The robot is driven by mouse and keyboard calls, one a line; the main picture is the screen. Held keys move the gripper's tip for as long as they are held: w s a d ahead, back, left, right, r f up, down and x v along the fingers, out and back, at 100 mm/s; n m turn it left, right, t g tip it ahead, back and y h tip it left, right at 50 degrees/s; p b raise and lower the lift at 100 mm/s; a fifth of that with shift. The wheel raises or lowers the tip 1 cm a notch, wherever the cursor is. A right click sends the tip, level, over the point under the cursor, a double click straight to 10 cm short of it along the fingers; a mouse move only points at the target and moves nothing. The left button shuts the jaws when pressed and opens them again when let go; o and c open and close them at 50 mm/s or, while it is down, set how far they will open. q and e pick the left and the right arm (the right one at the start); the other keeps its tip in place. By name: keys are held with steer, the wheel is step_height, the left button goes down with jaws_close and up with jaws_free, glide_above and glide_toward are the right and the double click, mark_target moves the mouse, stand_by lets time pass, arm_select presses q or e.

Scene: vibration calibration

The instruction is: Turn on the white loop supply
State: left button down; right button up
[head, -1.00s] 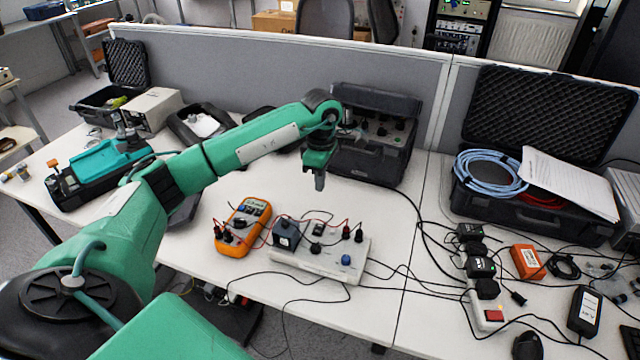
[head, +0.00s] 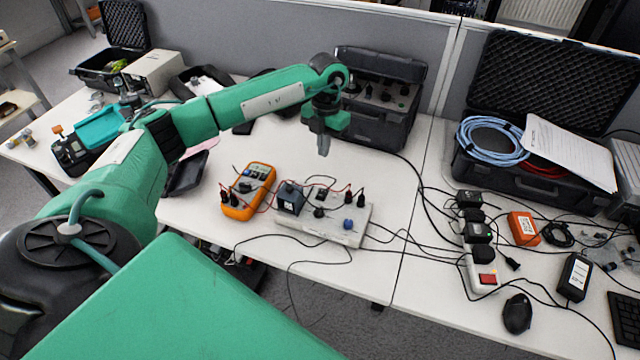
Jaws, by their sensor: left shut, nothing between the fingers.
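The white loop supply appears to be the long white box (head: 345,237) on the table, with a blue knob (head: 348,225), dark plugs and a dark block (head: 290,197) on its top. Red and black leads run from it to the orange multimeter (head: 239,208) on its left. I cannot make out its power switch or whether it is on. My left gripper (head: 323,146) is shut and empty, pointing down above the table behind the white box, apart from it. My right gripper is not in view.
A dark instrument case (head: 378,125) stands close behind my left gripper. On the right are a power strip (head: 481,273) with a red switch, black adapters, an orange box (head: 523,229) and an open case (head: 545,172) with blue cable. Loose cables cross the table.

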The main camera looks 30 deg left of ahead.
mark_target(320, 195)
arm_select(q)
steer(key=n, duration=0.3)
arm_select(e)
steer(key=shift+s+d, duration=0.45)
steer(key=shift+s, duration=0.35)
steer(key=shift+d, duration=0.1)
arm_select(q)
steer(key=shift+f, duration=0.1)
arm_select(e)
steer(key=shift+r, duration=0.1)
